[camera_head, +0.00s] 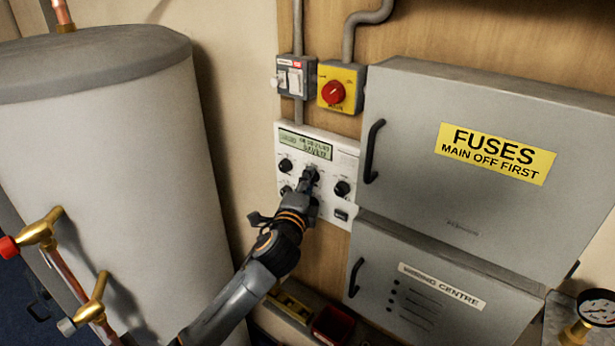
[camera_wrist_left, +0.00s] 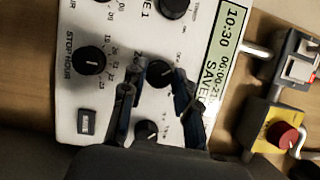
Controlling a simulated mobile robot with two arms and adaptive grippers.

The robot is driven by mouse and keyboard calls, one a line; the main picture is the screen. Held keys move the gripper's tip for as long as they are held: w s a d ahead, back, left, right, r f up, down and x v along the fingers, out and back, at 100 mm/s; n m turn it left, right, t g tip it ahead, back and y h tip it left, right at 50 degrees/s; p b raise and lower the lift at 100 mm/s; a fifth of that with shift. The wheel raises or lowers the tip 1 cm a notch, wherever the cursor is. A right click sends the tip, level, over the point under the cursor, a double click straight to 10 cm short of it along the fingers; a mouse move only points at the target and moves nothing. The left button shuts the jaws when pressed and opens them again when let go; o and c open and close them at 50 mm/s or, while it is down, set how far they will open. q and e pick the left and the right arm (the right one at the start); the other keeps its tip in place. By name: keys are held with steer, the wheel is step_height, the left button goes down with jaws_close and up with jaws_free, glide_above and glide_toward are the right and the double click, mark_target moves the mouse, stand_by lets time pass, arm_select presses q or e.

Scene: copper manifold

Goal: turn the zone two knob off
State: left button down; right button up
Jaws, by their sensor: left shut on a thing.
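The white control panel (camera_head: 350,167) with a green display (camera_head: 305,145) hangs on the wooden wall and bears several black knobs. My left gripper (camera_head: 308,185) reaches up to it from below and is shut on the middle knob of the upper row. In the left wrist view this zone two knob (camera_wrist_left: 160,73) shows between the two fingers of my left gripper (camera_wrist_left: 158,95). Its label is mostly covered and its pointer is hard to read. A left knob (camera_head: 285,165) and a right knob (camera_head: 342,188) flank it. My right gripper is not in view.
A yellow box with a red rotary switch (camera_head: 333,92) and a grey switch box (camera_head: 295,77) sit above the panel. The grey fuse cabinet (camera_head: 400,130) stands close on the right. A large tank (camera_head: 110,150) with brass valves stands left.

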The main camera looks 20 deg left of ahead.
arm_select(q)
steer(key=shift+n, duration=0.4)
steer(key=c, duration=1)
jaws_free()
steer(key=s, duration=1.2)
steer(key=shift+d, duration=0.25)
